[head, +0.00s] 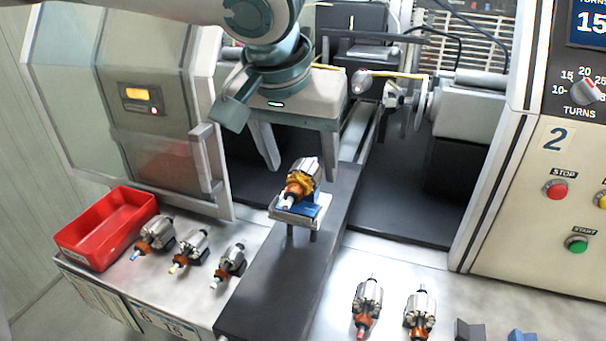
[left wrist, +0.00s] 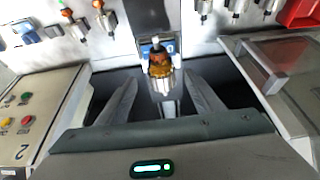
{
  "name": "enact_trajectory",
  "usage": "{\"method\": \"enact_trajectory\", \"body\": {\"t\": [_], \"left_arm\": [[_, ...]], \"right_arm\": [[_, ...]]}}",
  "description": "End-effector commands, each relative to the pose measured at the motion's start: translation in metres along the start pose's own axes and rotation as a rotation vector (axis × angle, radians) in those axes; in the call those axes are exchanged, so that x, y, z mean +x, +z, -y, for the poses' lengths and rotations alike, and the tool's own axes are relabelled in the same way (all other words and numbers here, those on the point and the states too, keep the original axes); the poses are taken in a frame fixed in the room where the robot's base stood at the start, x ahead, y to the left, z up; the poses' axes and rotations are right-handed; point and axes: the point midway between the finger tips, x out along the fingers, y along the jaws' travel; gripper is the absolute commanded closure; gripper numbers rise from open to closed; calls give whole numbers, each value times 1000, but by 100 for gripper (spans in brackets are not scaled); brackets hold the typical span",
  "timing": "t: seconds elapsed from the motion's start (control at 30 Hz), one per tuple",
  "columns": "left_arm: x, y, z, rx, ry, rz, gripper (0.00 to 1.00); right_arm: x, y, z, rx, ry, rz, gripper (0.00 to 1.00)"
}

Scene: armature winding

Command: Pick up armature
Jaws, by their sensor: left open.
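An armature (head: 302,180) with orange-copper windings and a white tip rests tilted on a blue cradle (head: 310,209) on a small metal plate, above a dark rail. It also shows in the left wrist view (left wrist: 160,66). My left gripper (head: 301,163) is open above and behind this armature. In the left wrist view its fingers (left wrist: 160,82) stand apart on either side, with the armature between and just beyond the tips. I cannot tell whether either finger touches it. My right gripper is not in view.
Several other armatures lie on the metal table, some by the red bin (head: 105,228) at left, others at front right (head: 367,305). A control panel (head: 545,190) with buttons stands at right. Machine housings flank the rail (head: 280,270). Grey and blue cradles (head: 470,330) sit at the front right edge.

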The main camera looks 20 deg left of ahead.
Motion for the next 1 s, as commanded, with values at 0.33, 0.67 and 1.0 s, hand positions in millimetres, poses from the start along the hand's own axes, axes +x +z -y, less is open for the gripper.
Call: {"method": "enact_trajectory", "body": {"t": [0.33, 0.67, 1.0], "left_arm": [[34, 1, 3, -1, 0, 1, 39], [35, 1, 3, -1, 0, 0, 39], [35, 1, 3, 0, 0, 0, 87]], "right_arm": [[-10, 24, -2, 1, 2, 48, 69], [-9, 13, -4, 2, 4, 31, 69], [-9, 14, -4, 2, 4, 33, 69]]}}
